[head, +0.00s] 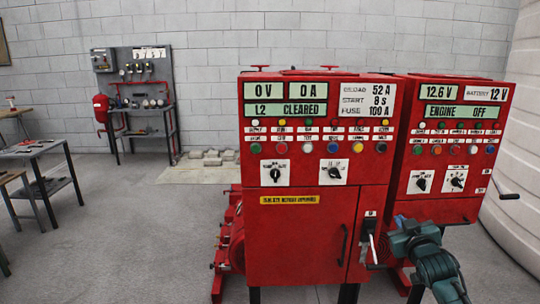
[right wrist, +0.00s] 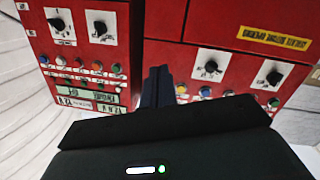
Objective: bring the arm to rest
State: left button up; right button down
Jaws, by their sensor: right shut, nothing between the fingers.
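The left red cabinet (head: 297,225) shows "0 V", "0 A" and "L2 CLEARED". The right red cabinet (head: 448,150) shows "12.6 V" and "ENGINE OFF". My left gripper is in neither view.
A crank handle (head: 507,193) sticks out at the right cabinet's side. A door handle (head: 343,245) juts from the left cabinet. A white ribbed tank (head: 515,140) stands at right. Metal tables (head: 45,148) and a tool stand (head: 132,60) are at left.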

jog(key=s+a+f+n+g+y, duration=0.1)
jog(key=s+a+f+g, duration=0.1)
jog(key=s+a+f, duration=0.5)
jog(key=s+a+f+g+y, duration=0.15)
jog(key=s+a+f, duration=0.25)
jog(key=s+f, duration=0.6)
jog(key=s+a+f+g, duration=0.1)
jog(key=s+a+f, duration=0.1)
jog(key=s, duration=0.5)
jog(key=s+a+f+y, duration=0.1)
jog(key=s+a+f, duration=0.1)
jog(key=s+a, duration=0.2)
jog(key=s+a+f+g+y, duration=0.1)
jog(key=s+a+f, duration=0.1)
jog(key=s, duration=0.8)
jog(key=shift+a+f+m+g, duration=0.15)
jog(key=shift+a+m+g, duration=0.2)
jog(key=shift+a+m, duration=0.1)
